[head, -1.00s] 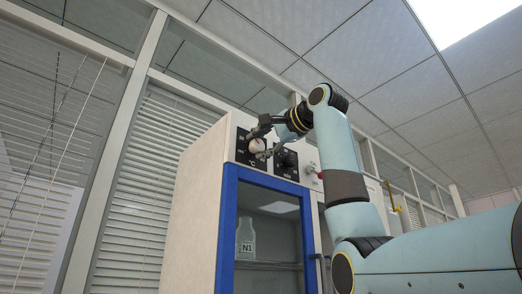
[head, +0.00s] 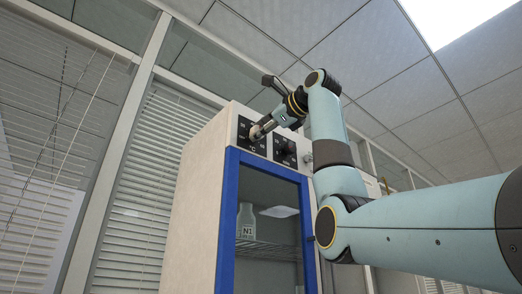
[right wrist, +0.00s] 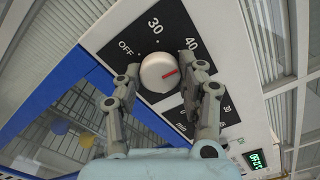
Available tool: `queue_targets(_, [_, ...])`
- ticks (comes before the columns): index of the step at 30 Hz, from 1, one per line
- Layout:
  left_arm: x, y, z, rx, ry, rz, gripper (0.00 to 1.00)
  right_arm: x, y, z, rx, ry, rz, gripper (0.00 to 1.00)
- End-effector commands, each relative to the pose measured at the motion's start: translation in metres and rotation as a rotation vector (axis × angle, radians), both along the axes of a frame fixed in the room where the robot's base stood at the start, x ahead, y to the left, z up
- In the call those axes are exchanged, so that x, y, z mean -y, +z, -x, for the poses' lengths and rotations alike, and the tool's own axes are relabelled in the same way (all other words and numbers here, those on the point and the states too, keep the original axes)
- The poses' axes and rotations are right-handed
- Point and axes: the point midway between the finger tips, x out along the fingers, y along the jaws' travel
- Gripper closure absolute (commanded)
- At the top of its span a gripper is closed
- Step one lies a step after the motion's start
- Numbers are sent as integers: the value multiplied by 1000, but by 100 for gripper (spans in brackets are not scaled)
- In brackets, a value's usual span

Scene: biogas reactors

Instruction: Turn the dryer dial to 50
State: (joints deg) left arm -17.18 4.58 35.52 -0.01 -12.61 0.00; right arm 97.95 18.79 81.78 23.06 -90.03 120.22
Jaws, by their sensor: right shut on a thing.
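The dryer (head: 200,190) is a pale cabinet with a blue-framed glass door. Its white dial (right wrist: 155,82) sits on a black plate marked OFF, 30 and 40, with °C below in the head view. The dial's red pointer (right wrist: 170,73) points right and slightly up in the right wrist view, past the 40 direction, towards my finger. Any number behind that finger is hidden. My right gripper (right wrist: 160,68) is shut on the dial, a finger on each side; it also shows in the head view (head: 259,129). My left gripper is out of view.
A second black dial (head: 284,152) is just right of my gripper. Window blinds (head: 140,180) are to the left.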

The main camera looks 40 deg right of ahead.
Motion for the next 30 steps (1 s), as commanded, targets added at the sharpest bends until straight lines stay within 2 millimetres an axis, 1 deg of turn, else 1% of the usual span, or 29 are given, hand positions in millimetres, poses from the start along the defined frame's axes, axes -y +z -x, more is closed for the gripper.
queue_targets(1, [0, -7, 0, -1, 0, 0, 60, 0, -4, -1, -7, 1, -44, 93])
queue_targets(21, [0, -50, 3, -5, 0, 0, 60, -1, -6, -1, -60, 0, -668, 93])
queue_targets(30, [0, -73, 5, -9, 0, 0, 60, -2, -7, -2, -78, 0, -875, 93])
